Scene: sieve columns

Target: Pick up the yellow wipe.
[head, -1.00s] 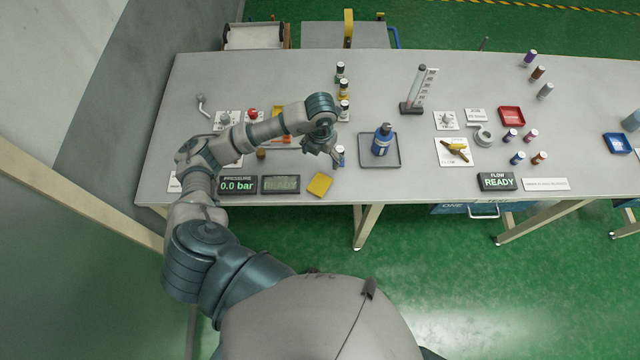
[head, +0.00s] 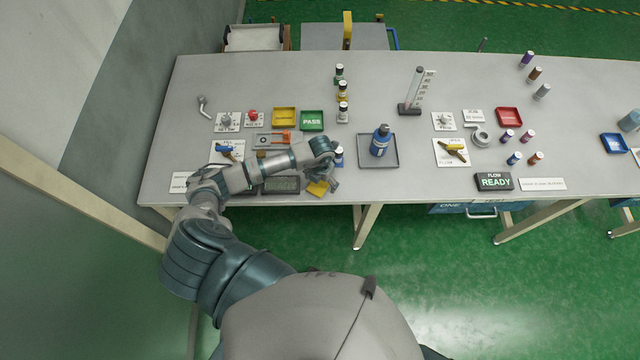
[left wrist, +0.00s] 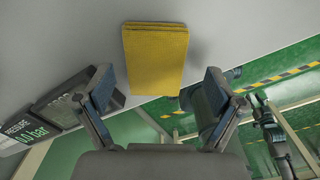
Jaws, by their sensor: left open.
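The yellow wipe (head: 317,188) lies flat near the front edge of the bench, partly hidden by my left gripper in the head view. In the left wrist view the wipe (left wrist: 156,58) is a flat yellow rectangle, just beyond the fingertips and between their lines. My left gripper (head: 326,184) is above the wipe, open and empty. Its two fingers (left wrist: 157,88) stand apart in the wrist view, with no contact on the wipe to be seen.
A blue bottle (head: 380,141) stands in a grey tray (head: 392,162) to the right. Small vials (head: 342,112) stand behind the gripper. The display panels (left wrist: 62,108) are beside the wipe. The bench's front edge is close to it.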

